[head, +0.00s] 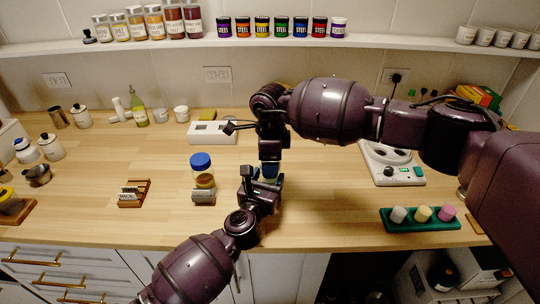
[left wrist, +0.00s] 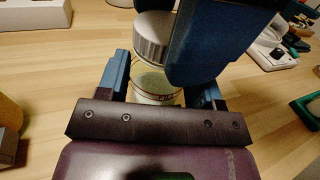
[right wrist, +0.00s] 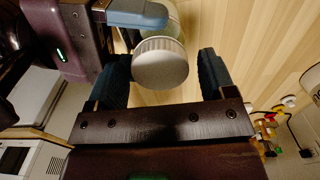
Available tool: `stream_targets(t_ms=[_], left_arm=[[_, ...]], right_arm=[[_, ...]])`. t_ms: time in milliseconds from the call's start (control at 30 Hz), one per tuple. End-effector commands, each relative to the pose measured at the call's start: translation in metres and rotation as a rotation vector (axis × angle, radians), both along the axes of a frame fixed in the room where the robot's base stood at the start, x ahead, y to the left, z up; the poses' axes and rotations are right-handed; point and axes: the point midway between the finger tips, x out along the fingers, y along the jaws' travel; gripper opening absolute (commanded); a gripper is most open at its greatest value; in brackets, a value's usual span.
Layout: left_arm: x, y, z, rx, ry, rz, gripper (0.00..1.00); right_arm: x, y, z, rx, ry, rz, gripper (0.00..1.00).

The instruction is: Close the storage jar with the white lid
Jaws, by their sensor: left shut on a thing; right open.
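The storage jar (left wrist: 155,85) is clear glass and stands upright between the blue fingers of my left gripper (left wrist: 163,85), which is shut on it. The white ribbed lid (left wrist: 153,38) sits on top of the jar; I cannot tell how tightly it is seated. My right gripper (right wrist: 165,78) is open and points down at the lid (right wrist: 160,65), with its fingers on either side and a gap to the right one. In the head view my left gripper (head: 268,184) and my right gripper (head: 270,168) meet and hide most of the jar.
A jar with a blue lid (head: 201,162) stands close left of my left gripper. A wooden rack (head: 133,194) lies further left. A white box (head: 212,133) is behind. A green tray (head: 420,224) and a white appliance (head: 392,170) are at the right. The counter's front middle is clear.

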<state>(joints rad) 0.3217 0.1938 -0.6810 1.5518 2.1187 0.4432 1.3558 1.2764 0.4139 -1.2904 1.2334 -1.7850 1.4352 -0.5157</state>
Motion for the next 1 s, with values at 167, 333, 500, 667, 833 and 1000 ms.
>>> stream_targets(t_ms=[167, 333, 500, 667, 833, 1000], left_arm=[[0.0000, -0.0001, -0.0001, 0.000, 0.000, 0.000, 0.00], [0.0000, -0.0001, -0.0001, 0.000, 0.000, 0.000, 0.00], [0.0000, -0.0001, -0.0001, -0.001, 0.000, 0.000, 0.00], [0.0000, -0.0001, -0.0001, 0.000, 0.000, 0.000, 0.00], [0.0000, -0.0001, -0.0001, 0.000, 0.000, 0.000, 0.00], [0.0000, -0.0001, -0.0001, -0.001, 0.000, 0.000, 0.00]], right_arm=[[-0.0001, 0.0001, 0.0001, 0.000, 0.000, 0.000, 0.73], [-0.0001, 0.0002, 0.0003, 0.000, 0.000, 0.000, 0.47], [-0.0002, 0.0002, 0.0004, 0.000, 0.000, 0.000, 0.27], [-0.0001, 0.0002, 0.0004, 0.000, 0.000, -0.004, 0.27], [-0.0001, 0.0003, 0.0005, 0.000, 0.000, -0.004, 0.72], [-0.0001, 0.0002, 0.0004, 0.000, 0.000, -0.004, 0.85]])
